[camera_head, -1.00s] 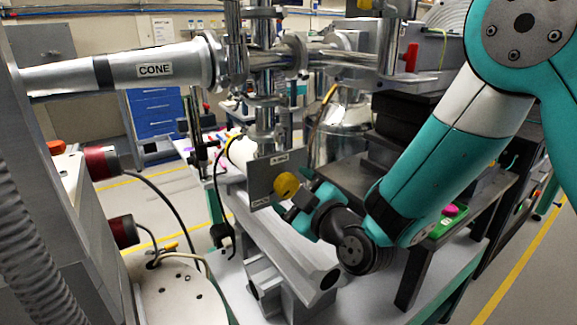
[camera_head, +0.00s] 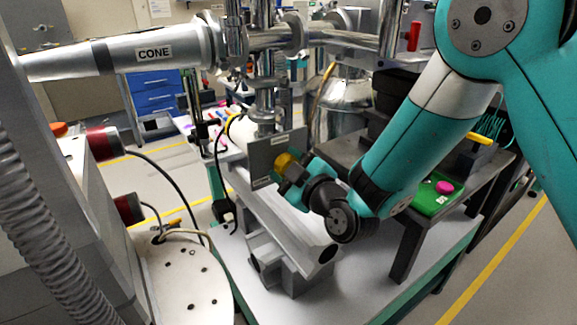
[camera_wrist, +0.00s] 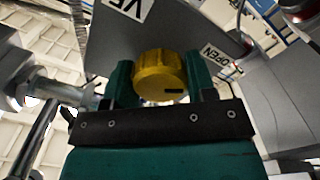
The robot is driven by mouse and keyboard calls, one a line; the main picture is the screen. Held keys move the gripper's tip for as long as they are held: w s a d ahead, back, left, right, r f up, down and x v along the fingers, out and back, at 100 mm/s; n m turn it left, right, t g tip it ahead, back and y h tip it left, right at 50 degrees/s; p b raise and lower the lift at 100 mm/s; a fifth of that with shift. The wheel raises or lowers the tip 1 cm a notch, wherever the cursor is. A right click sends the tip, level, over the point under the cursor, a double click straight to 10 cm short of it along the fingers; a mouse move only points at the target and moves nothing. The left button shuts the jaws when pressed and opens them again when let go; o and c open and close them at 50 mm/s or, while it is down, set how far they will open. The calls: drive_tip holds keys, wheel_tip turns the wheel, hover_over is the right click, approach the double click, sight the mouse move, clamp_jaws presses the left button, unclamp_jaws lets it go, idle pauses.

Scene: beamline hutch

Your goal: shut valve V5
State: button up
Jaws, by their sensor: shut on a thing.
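The valve is a yellow round knob (camera_wrist: 160,77) on a grey plate (camera_wrist: 190,35). The plate carries a partly cut-off label starting with "V" (camera_wrist: 131,8) and an "OPEN" label (camera_wrist: 222,60). The plate's text is too small to read there.
A steel pipe marked "CONE" (camera_head: 120,56) runs at the upper left. A grey rail (camera_head: 290,232) lies below the plate. A black table (camera_head: 405,225) with a green tray (camera_head: 430,196) stands at the right. Dark cables (camera_head: 180,190) hang at the left.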

drive_tip(key=m, duration=0.3)
drive_tip(key=shift+m, duration=0.4)
drive_tip(key=m, duration=0.3)
drive_tip(key=shift+m, duration=0.3)
drive_tip(key=m, duration=0.3)
drive_tip(key=shift+m, duration=0.4)
drive_tip(key=m, duration=0.3)
drive_tip(key=shift+m+p, duration=0.3)
drive_tip(key=shift+p, duration=0.05)
drive_tip(key=m, duration=0.4)
drive_tip(key=shift+m+p, duration=0.45)
drive_tip(key=shift+m, duration=2.05)
